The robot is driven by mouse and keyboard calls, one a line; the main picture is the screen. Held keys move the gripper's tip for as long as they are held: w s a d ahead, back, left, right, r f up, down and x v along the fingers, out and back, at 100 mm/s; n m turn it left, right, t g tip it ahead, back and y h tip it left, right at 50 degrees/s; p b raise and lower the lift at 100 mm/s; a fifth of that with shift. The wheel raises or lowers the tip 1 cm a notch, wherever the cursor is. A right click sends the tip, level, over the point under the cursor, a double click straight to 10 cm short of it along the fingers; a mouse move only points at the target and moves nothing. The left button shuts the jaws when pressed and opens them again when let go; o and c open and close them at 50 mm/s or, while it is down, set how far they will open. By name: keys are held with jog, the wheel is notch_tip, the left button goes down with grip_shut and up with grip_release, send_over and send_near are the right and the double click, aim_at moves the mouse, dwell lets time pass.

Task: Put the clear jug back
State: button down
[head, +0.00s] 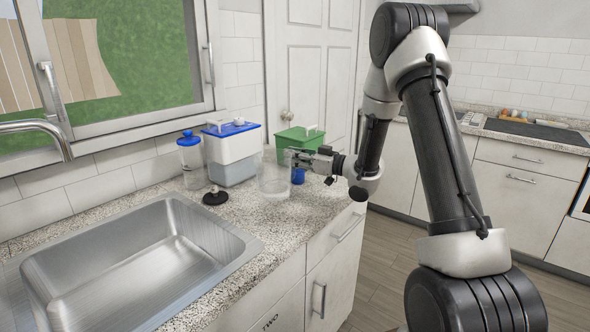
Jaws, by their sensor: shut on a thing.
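The clear jug (271,182) is upright over the speckled counter, right of the sink and in front of the white bin with the blue lid. My gripper (291,157) reaches in from the right and is shut on the jug near its upper right side. The fingertips are small here and partly merge with the clear wall. I cannot tell whether the jug's base touches the counter.
A blue cup (298,176) stands close right of the jug. Behind are the white bin (231,153), a green box (300,139) and a clear blue-lidded container (190,160). A dark round stopper (215,197) lies left, near the sink (140,262).

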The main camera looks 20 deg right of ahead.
jog(key=shift+f, duration=1.8)
jog(key=c, duration=1.4)
grip_release()
jog(key=shift+a, duration=0.1)
jog(key=shift+c, duration=0.2)
